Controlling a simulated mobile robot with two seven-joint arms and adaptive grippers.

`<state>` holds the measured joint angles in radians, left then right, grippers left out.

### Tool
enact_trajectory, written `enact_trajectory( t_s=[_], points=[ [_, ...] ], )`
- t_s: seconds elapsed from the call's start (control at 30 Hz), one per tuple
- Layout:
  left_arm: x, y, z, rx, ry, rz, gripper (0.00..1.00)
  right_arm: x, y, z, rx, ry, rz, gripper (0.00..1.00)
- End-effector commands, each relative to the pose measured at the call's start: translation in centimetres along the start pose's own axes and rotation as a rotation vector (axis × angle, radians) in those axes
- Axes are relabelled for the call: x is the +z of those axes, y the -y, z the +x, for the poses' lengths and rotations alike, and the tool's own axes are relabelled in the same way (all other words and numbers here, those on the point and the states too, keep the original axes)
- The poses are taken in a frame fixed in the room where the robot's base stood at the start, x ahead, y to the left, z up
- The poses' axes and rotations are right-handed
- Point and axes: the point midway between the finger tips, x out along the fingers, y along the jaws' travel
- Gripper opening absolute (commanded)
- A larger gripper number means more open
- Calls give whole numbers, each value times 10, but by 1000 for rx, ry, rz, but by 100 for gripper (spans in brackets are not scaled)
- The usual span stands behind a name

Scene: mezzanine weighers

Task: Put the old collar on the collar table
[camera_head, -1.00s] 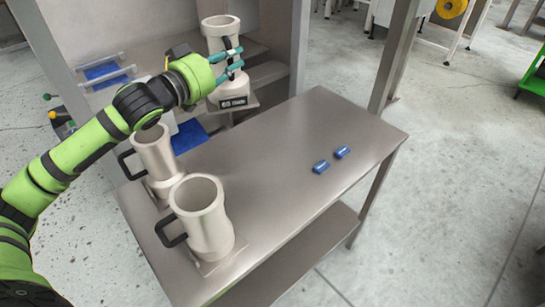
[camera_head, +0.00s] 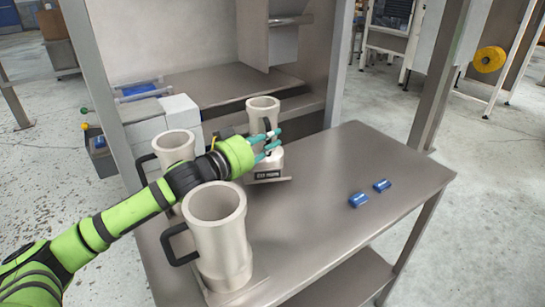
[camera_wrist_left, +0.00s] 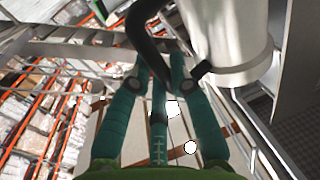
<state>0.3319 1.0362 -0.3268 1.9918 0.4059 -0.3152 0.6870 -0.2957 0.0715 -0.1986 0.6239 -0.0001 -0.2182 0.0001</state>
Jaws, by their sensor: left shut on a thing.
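My left gripper (camera_head: 265,147) is shut on the black handle (camera_wrist_left: 147,45) of a beige, mug-shaped collar (camera_head: 263,108). The collar is roughly upright at the back left edge of the steel table (camera_head: 320,215). A dark label shows at its base plate; I cannot tell whether the plate touches the table. In the left wrist view its pale body (camera_wrist_left: 228,45) is at the upper right, beside my fingers. Two similar collars with black handles stand at the table's left side, one in front (camera_head: 218,235) and one behind my arm (camera_head: 175,147). My right gripper is not in view.
Two small blue objects (camera_head: 358,200) lie on the table's right part. The middle of the tabletop is clear. A steel frame post (camera_head: 440,85) rises behind the table's right corner. A steel cabinet with a shelf (camera_head: 225,83) stands behind.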

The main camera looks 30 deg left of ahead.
Motion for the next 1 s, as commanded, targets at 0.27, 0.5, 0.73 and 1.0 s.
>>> enact_trajectory(
  t_s=[0.27,0.5,0.73,1.0],
  points=[
    [28,0,0,1,-6,0,0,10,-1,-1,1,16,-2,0],
    [35,-1,0,2,-9,5,0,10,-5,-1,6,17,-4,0],
    [40,-1,0,1,-2,0,36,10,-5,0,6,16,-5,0],
    [40,-1,0,1,-2,0,44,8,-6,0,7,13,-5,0]
  ],
)
